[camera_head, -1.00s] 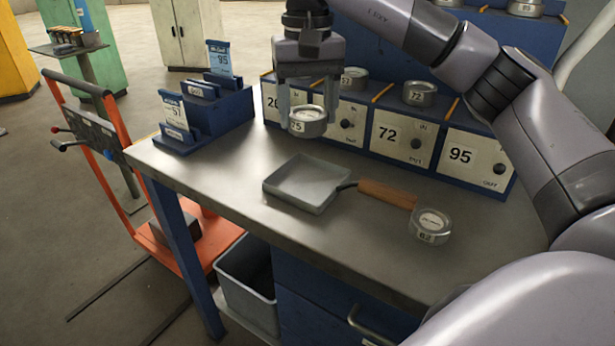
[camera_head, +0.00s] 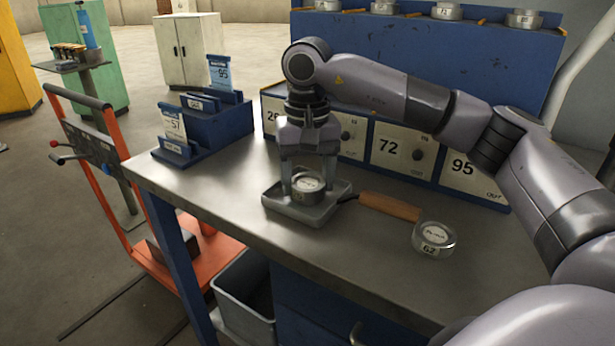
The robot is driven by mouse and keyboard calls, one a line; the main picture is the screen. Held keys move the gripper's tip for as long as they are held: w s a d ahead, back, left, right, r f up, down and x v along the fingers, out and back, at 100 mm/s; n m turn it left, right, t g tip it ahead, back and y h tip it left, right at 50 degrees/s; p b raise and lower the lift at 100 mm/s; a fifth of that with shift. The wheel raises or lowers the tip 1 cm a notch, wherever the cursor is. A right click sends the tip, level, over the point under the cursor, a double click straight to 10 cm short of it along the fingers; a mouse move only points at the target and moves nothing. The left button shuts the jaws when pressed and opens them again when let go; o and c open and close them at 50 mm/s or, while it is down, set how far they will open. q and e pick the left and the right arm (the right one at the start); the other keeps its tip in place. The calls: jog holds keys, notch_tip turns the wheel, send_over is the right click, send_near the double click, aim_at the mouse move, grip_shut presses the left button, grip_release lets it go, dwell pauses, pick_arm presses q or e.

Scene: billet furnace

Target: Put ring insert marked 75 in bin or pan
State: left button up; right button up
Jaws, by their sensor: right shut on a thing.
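The ring insert marked 75 (camera_head: 308,191) is a round silver ring with a pale top. My right gripper (camera_head: 308,187) comes down from above and is shut on it. The ring is inside the outline of the square grey pan (camera_head: 280,205), low at its floor; I cannot tell whether it touches the pan. The pan has a wooden handle (camera_head: 390,205) pointing right and sits on the metal workbench. My left gripper is not in view.
A ring insert marked 62 (camera_head: 434,238) stands on the bench (camera_head: 350,270) right of the handle. Numbered blue boxes (camera_head: 392,150) line the bench's back, with several rings on a shelf above. A blue card holder (camera_head: 215,125) stands at left. A grey bin (camera_head: 243,300) is below the bench.

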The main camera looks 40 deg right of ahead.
aim_at(307, 182)
jog(key=shift+f, duration=0.1)
jog(key=o, duration=1.6)
jog(key=shift+c, duration=0.2)
notch_tip(307, 182, up, 12)
jog(key=p, duration=0.2)
jog(key=shift+p, duration=0.3)
